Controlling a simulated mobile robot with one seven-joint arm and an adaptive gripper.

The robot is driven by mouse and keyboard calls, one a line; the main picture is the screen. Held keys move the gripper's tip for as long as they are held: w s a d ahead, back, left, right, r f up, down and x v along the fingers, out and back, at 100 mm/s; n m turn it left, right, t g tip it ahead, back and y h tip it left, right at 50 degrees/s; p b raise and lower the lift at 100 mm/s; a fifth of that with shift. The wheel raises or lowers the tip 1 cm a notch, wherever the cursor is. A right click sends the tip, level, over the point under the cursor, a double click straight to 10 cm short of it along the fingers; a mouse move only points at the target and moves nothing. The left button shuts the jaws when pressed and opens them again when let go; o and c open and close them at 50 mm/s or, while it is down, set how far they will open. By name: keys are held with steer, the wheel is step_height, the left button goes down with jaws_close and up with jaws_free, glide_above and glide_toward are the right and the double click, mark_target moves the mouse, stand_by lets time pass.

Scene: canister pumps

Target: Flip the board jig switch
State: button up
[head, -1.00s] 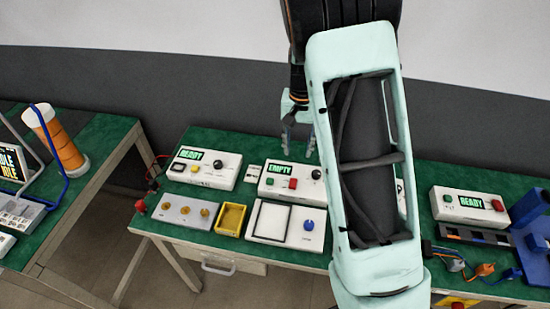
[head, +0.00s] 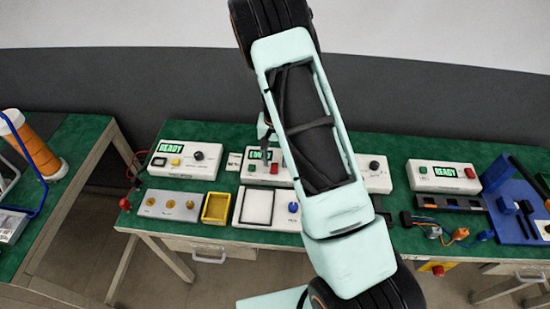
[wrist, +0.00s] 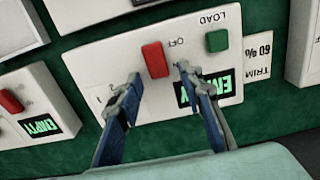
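A white control box (head: 252,178) stands mid-table, with a green display, a green button and a red switch; my arm covers its right part in the head view. In the wrist view the box (wrist: 120,55) appears upside down. Its red switch (wrist: 154,60) is marked OFF, and its green button (wrist: 217,41) is marked LOAD. The display (wrist: 205,90) reads EMPTY. My gripper (wrist: 158,75) is open and empty, its fingertips on either side of the switch's near end. I cannot tell whether they touch it. In the head view my gripper (head: 266,150) is above the box.
Other control boxes stand left (head: 186,161) and right (head: 440,177). A second EMPTY box (wrist: 30,115) is close at the wrist view's left. A yellow tray (head: 216,208) and a framed white panel (head: 257,206) lie in front. A blue fixture (head: 515,215) is far right.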

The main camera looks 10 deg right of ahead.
steer(key=shift+f, duration=0.2)
jaws_close()
